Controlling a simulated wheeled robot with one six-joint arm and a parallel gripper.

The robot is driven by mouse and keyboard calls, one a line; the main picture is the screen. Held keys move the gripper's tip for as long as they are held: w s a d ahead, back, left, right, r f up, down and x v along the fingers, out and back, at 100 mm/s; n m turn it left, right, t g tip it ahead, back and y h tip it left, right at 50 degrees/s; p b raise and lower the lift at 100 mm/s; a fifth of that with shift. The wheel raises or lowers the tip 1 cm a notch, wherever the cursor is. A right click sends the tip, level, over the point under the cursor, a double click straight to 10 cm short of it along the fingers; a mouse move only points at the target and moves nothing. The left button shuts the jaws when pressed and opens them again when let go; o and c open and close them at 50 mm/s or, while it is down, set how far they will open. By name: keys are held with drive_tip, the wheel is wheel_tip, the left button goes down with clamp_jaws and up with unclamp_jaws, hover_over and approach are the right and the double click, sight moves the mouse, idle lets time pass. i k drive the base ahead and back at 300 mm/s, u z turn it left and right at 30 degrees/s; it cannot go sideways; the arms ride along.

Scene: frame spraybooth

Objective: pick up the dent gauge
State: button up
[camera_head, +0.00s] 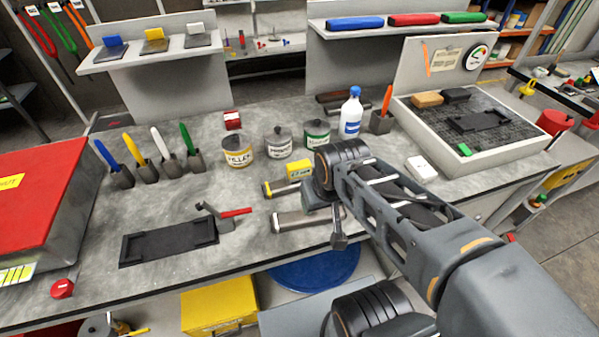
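I cannot tell for certain which thing is the dent gauge. Candidates on the bench are a small grey tool with a red handle (228,217), a flat metal bar block (295,221) and a shorter bar with a yellow end (279,188). My gripper (338,241) hangs below my dark wrist, just right of the metal bar block. Whether it touches the block is unclear. Its fingers are small and seen edge-on, so their opening does not show. My wrist and forearm hide part of the bench at centre right.
A black tray (150,251) lies at the front left beside a red box (40,200). Brushes in holders, cans (238,152) and a blue-white bottle (351,114) stand behind. A grey-walled tray (415,128) fills the right. Clear bench lies between the brushes and black tray.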

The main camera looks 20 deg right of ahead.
sight(296, 171)
drive_tip(key=k, duration=1)
drive_tip(key=u, duration=1.05)
drive_tip(key=i, duration=1.05)
drive_tip(key=z, duration=1.25)
